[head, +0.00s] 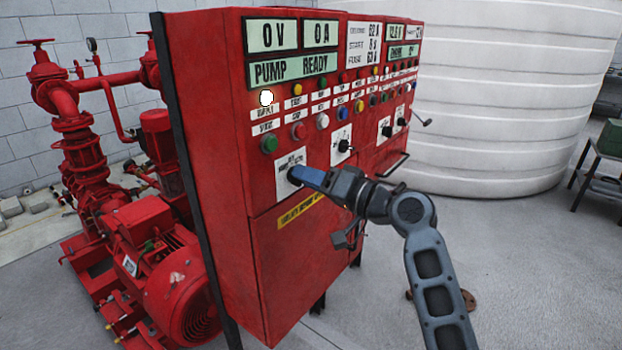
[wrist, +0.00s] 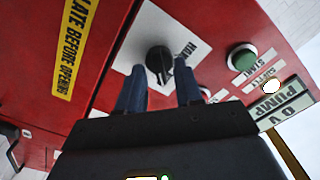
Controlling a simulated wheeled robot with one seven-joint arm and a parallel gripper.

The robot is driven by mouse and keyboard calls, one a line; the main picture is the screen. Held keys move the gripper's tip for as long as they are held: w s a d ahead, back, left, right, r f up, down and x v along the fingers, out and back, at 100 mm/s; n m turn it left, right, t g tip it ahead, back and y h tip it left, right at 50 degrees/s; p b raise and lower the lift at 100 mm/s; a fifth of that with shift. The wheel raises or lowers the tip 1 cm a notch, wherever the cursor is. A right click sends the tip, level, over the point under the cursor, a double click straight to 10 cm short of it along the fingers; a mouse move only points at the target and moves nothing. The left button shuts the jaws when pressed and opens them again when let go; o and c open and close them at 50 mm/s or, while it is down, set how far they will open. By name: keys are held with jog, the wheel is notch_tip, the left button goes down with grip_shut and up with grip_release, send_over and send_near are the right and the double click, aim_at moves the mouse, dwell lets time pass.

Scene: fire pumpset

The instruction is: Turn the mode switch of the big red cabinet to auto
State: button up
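The big red cabinet (head: 225,150) stands at the centre of the head view, its front panel facing right. Its mode switch is a black rotary knob (wrist: 158,60) on a white plate (head: 284,184), with lettering beginning "HAN" partly visible in the wrist view. In the head view my gripper (head: 295,174) is at this plate and hides the knob. In the wrist view my gripper (wrist: 160,84) is open, with its two blue-grey fingers apart and the knob between and just beyond their tips. I cannot tell whether either finger touches it. The full label is not readable.
A green button (head: 268,144) sits just above the plate. Another rotary switch (head: 343,146) is to the right. A red pump (head: 150,250) stands left of the cabinet, a large white tank (head: 500,100) behind it.

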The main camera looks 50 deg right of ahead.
jog(key=s+b, duration=0.1)
jog(key=s, duration=0.6)
jog(key=shift+s+d+b, duration=0.15)
jog(key=shift+s+b, duration=0.25)
dwell(0.4)
